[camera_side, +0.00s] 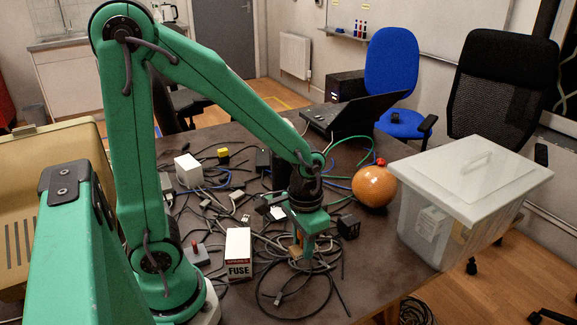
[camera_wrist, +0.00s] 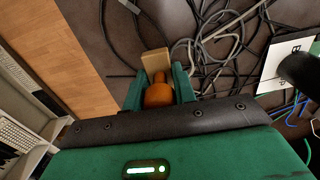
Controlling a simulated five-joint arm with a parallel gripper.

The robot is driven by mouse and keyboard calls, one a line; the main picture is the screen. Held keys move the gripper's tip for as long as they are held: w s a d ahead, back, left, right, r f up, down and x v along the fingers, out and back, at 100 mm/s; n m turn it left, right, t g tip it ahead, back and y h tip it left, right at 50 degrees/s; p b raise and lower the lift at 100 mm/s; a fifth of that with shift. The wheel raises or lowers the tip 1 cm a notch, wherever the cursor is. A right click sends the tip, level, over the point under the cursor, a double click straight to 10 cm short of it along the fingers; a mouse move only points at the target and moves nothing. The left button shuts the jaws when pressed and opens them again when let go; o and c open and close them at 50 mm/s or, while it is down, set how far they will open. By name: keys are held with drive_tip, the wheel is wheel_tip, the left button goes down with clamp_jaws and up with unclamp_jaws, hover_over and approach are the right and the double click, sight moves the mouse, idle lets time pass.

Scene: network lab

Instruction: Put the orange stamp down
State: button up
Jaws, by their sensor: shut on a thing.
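The orange stamp (camera_wrist: 158,94) has a rounded orange handle and a tan block-like base. In the wrist view it sits between the two green fingers of my gripper (camera_wrist: 160,88), which are shut on its handle. In the side view my gripper (camera_side: 305,248) points down low over the dark table (camera_side: 385,265), among loose cables.
Grey and black cables (camera_side: 330,262) cover much of the table around my gripper. A white FUSE box (camera_side: 238,252) stands to the left. A small black block (camera_side: 348,227), an orange ball (camera_side: 374,186) and a lidded clear bin (camera_side: 455,215) stand to the right. The front right table is barer.

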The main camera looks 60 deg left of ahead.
drive_tip(key=w+a+f, duration=0.1)
drive_tip(key=a, duration=0.1)
drive_tip(key=w+a+f, duration=0.1)
drive_tip(key=a+f, duration=0.1)
drive_tip(key=w+a+f, duration=0.1)
drive_tip(key=a, duration=0.2)
drive_tip(key=shift+f, duration=0.3)
drive_tip(key=shift+f, duration=0.15)
drive_tip(key=shift+f, duration=1.85)
drive_tip(key=shift+f, duration=0.15)
drive_tip(key=o, duration=1)
wheel_tip(320, 180, up, 12)
drive_tip(key=shift+r, duration=0.2)
